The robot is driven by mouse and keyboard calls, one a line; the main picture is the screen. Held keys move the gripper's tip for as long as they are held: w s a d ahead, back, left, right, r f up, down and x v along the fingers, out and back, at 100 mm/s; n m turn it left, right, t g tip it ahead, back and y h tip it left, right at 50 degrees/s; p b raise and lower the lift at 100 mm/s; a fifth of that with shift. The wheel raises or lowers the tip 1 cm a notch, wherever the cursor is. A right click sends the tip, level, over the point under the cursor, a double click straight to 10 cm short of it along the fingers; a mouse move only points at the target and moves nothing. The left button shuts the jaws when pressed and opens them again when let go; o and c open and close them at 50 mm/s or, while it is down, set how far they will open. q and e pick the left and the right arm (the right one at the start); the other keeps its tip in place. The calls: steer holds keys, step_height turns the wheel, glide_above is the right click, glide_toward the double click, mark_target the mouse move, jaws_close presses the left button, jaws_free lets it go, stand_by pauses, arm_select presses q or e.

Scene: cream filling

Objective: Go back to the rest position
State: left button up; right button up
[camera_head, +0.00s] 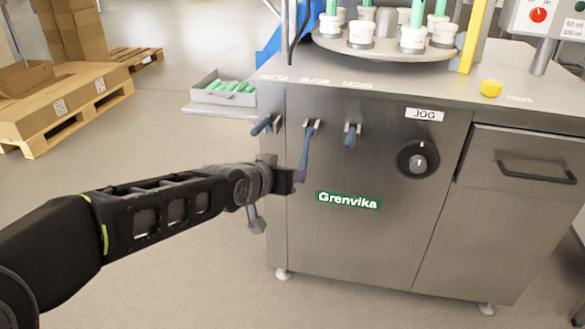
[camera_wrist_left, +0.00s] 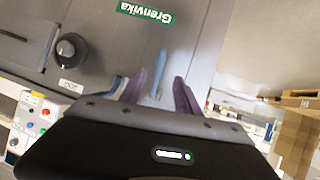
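My left arm comes in from the left in the head view, and its gripper (camera_head: 305,150) is at the front of the steel cabinet (camera_head: 370,240), by the middle of three blue-grey levers (camera_head: 313,125). In the left wrist view the two purple fingers of my left gripper (camera_wrist_left: 159,85) are spread, with a blue lever (camera_wrist_left: 158,70) showing between them and gaps on both sides. Whether a finger touches the lever cannot be told. The left lever (camera_head: 262,125) and right lever (camera_head: 350,135) are close by. My right gripper is in neither view.
A black knob (camera_head: 417,160) and a drawer handle (camera_head: 537,172) stick out on the right. An open tray with green pieces (camera_head: 225,90) juts out at the cabinet's left. Boxes on a pallet (camera_head: 60,110) stand far left. Open floor lies left of the cabinet.

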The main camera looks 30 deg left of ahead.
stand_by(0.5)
